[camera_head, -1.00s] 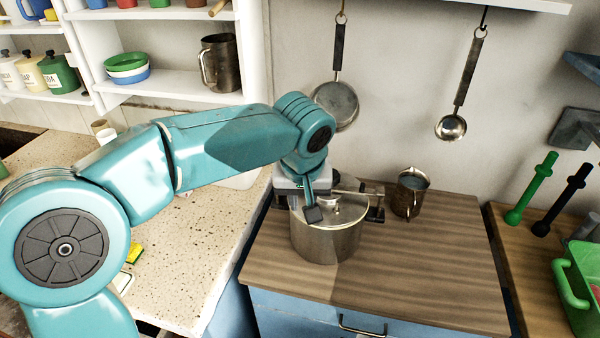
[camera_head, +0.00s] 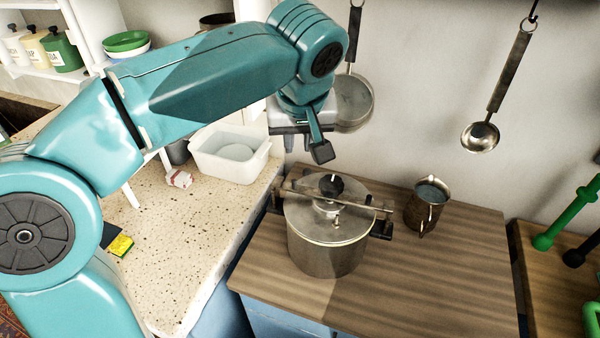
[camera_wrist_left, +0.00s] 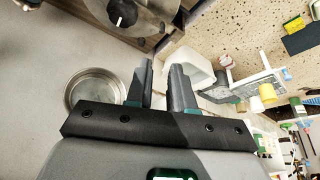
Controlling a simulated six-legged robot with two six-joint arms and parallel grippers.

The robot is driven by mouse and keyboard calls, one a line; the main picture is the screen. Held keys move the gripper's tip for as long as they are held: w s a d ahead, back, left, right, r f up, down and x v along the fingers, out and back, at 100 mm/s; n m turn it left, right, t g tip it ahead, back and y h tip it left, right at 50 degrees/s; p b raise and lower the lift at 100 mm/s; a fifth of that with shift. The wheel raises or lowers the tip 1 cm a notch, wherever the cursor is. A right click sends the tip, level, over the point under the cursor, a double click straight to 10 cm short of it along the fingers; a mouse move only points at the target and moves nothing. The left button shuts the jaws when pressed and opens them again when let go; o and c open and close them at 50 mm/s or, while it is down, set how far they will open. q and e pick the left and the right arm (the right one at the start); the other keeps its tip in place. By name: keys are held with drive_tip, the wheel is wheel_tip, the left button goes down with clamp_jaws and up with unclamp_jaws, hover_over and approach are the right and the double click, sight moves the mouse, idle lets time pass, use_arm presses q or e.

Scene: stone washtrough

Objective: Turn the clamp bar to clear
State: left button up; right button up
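A steel pot (camera_head: 326,253) with a lid stands on the wooden counter. A metal clamp bar (camera_head: 362,203) lies across the lid from left to right, its ends by the dark side handles. A black knob (camera_head: 331,185) with a white mark sits above the middle of the bar; it also shows at the top of the wrist view (camera_wrist_left: 122,12). My left gripper (camera_head: 314,146) hangs above and slightly left of the pot, clear of bar and knob. In the wrist view its two fingers (camera_wrist_left: 162,68) are apart with nothing between them. My right gripper is not in view.
A metal jug (camera_head: 427,205) stands right of the pot. A pan (camera_head: 352,101) and a ladle (camera_head: 480,137) hang on the wall behind. A white tub (camera_head: 230,152) sits on the speckled worktop at left. The wooden counter (camera_head: 430,275) in front of the jug is clear.

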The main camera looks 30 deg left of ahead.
sight(294, 180)
use_arm(q)
drive_tip(key=x, duration=1.5)
drive_tip(key=shift+s+a+f, duration=0.1)
drive_tip(key=shift+a+f, duration=0.15)
drive_tip(key=shift+f, duration=0.15)
drive_tip(key=shift+c, duration=0.3)
clamp_jaws()
